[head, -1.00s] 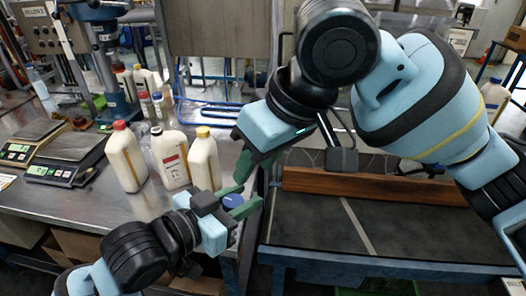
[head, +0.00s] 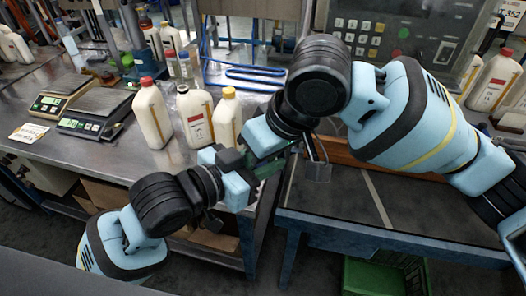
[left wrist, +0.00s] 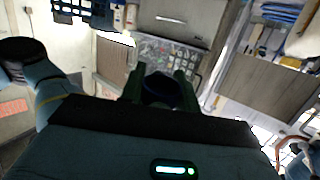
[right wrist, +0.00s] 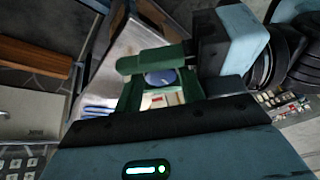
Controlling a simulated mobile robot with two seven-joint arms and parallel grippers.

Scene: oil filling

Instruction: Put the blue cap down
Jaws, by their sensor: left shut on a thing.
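The blue cap (left wrist: 160,88) sits between the green fingers of my left gripper (left wrist: 160,80), which is shut on it. In the head view, my left gripper (head: 252,165) is just beyond the table's right edge, and the cap is hidden there. My right gripper (right wrist: 160,88) is close to it, its green fingers apart. In the right wrist view, the cap (right wrist: 160,78) shows as a blue disc near these fingertips. Contact between the cap and my right fingers cannot be told.
A red-capped bottle (head: 152,115), a bottle with a dark top (head: 195,118) and a yellow-capped bottle (head: 228,120) stand on the metal table (head: 120,165). Scales (head: 95,110) stand to their left. A dark conveyor (head: 340,195) is right of the table, with a green crate (head: 380,278) below.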

